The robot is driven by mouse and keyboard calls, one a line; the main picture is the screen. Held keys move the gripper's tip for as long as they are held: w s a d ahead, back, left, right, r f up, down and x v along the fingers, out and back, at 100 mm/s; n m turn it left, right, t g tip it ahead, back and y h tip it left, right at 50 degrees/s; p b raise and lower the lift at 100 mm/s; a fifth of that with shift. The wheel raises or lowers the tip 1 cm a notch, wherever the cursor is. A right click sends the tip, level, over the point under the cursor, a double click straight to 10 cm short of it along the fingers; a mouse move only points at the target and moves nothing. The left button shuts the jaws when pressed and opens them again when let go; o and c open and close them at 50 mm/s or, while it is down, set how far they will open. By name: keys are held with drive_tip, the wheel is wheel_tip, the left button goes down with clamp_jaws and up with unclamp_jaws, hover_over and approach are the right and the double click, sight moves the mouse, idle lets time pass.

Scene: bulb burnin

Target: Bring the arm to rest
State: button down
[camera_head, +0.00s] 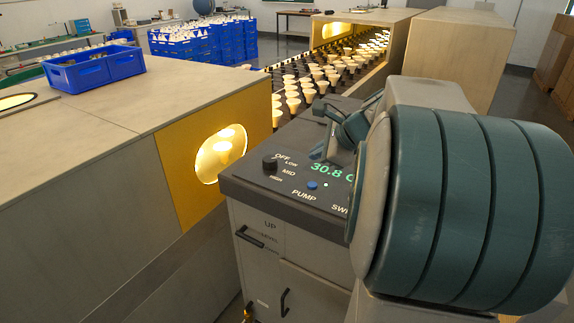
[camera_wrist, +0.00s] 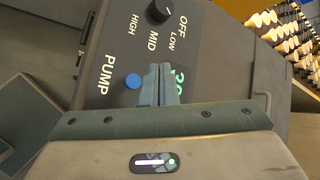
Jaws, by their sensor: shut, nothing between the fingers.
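My gripper (camera_wrist: 159,84) shows in the wrist view with its two fingers together and nothing between them. It is over the dark control panel (camera_wrist: 210,45), close to the blue pump button (camera_wrist: 133,81) and in front of part of the green display (camera_wrist: 178,76). I cannot tell whether it touches the panel. In the head view my large teal arm link covers the right side and hides part of the panel. The panel's knob (camera_head: 270,163), its blue button (camera_head: 312,185) and the display (camera_head: 332,172) reading about 30.8 show there.
A lit round window (camera_head: 222,153) is in the yellow bench end at left. A blue crate (camera_head: 94,68) stands on the bench (camera_head: 120,105). Rows of bulbs (camera_head: 318,78) run on a conveyor behind the panel. Stacked blue crates (camera_head: 192,46) stand at the back.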

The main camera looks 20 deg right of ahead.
drive_tip(key=s+a+f+n+g+h, duration=0.1)
drive_tip(key=s+a+f+n+g, duration=0.2)
drive_tip(key=s+a+f+n, duration=0.2)
drive_tip(key=s+a+f+n+g+h, duration=0.1)
drive_tip(key=s+a+f+n, duration=0.3)
drive_tip(key=s+a+n, duration=0.8)
drive_tip(key=a+n+g, duration=0.1)
drive_tip(key=a+n, duration=0.1)
drive_tip(key=n, duration=0.4)
drive_tip(key=shift+s+f+g, duration=0.25)
drive_tip(key=shift+f+g, duration=0.15)
